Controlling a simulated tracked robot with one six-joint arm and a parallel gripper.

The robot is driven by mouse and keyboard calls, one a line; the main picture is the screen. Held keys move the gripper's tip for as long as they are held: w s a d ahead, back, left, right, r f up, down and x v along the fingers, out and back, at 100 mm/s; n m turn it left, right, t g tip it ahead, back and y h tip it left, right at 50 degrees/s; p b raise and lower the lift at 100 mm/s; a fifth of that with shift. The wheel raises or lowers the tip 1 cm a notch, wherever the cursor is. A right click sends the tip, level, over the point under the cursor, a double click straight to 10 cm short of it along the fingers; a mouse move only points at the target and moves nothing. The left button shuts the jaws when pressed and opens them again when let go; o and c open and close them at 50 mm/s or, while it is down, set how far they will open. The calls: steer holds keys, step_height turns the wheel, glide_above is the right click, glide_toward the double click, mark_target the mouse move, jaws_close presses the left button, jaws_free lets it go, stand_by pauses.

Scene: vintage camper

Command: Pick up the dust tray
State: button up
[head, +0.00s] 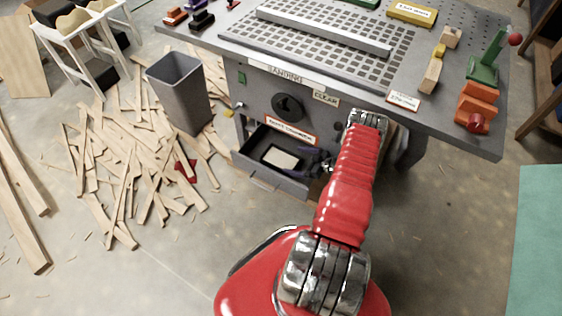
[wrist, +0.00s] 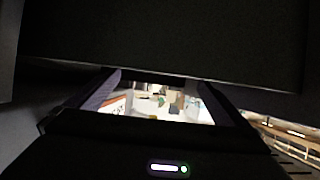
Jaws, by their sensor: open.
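The dust tray (head: 268,177) looks to be the grey, open-topped drawer low in the front of the workbench in the head view. It is pulled partly out, and a pale flat block (head: 281,158) lies inside. My gripper (head: 317,161) is at the tray's right end, partly hidden by my red arm. In the wrist view its two dark fingers stand apart, with an open gap (wrist: 158,103) between them. A dark surface fills the top of that view. I cannot tell whether a finger touches the tray.
The workbench (head: 473,138) has a perforated top with blocks and clamps on it. A grey bin (head: 180,92) stands left of the bench among scattered wood strips (head: 120,165). A red piece (head: 186,170) lies there.

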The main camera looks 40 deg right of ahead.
mark_target(285, 165)
steer(key=shift+w+a+f, duration=0.2)
steer(key=shift+w+f, duration=0.1)
steer(key=shift+w, duration=0.25)
steer(key=shift+x, duration=2.6)
steer(key=shift+r, duration=0.1)
steer(key=shift+c, duration=0.4)
steer(key=c, duration=1)
steer(key=shift+o, duration=0.2)
steer(key=shift+a+r, duration=0.1)
